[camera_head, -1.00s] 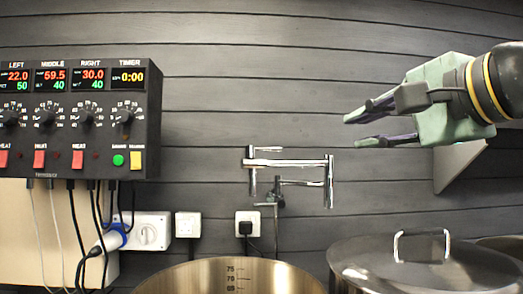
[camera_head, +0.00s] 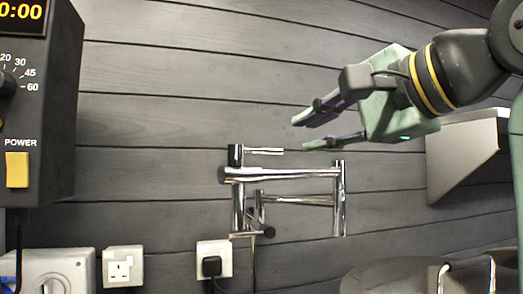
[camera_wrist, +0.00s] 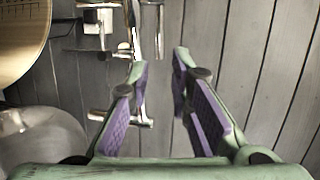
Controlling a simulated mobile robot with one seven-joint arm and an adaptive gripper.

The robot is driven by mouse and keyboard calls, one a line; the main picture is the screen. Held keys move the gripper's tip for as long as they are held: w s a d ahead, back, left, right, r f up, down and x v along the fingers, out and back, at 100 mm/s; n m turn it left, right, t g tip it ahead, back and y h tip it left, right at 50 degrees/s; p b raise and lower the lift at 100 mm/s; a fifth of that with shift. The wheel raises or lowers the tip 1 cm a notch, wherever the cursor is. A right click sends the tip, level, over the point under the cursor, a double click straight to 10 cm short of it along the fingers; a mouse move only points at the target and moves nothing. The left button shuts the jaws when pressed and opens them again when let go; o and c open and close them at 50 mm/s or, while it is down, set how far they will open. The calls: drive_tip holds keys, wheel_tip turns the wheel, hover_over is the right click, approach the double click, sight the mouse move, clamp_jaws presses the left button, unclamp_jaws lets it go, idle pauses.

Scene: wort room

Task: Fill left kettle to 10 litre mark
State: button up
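A chrome wall tap (camera_head: 285,175) with jointed arms is mounted on the grey plank wall, in the middle of the head view. It also shows in the wrist view (camera_wrist: 120,117), beyond and left of my fingers. My gripper (camera_head: 302,133) is open and empty, above and right of the tap, apparently clear of it. Its two purple-padded fingers stand apart in the wrist view (camera_wrist: 158,70). An open steel kettle (camera_wrist: 20,45) with scale marks shows at the wrist view's upper left. I cannot tell whether it is the left kettle, and its water level is not visible.
A lidded pot (camera_head: 385,277) with a metal handle is at the lower right. A black control box (camera_head: 50,110) hangs at the left. Sockets (camera_head: 123,267) and a plug (camera_head: 212,266) are below. A pale angled wall piece (camera_head: 460,165) is behind my arm.

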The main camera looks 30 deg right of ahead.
sight(272, 151)
drive_tip(key=w+p, duration=0.1)
drive_tip(key=w, duration=0.2)
drive_tip(key=w+f+p, duration=0.1)
drive_tip(key=w, duration=0.3)
drive_tip(key=w+f, duration=0.1)
drive_tip(key=w, duration=0.2)
drive_tip(key=shift+w+p, duration=0.15)
drive_tip(key=shift+p, duration=0.25)
drive_tip(key=shift+c, duration=0.5)
drive_tip(key=shift+a, duration=0.1)
clamp_jaws()
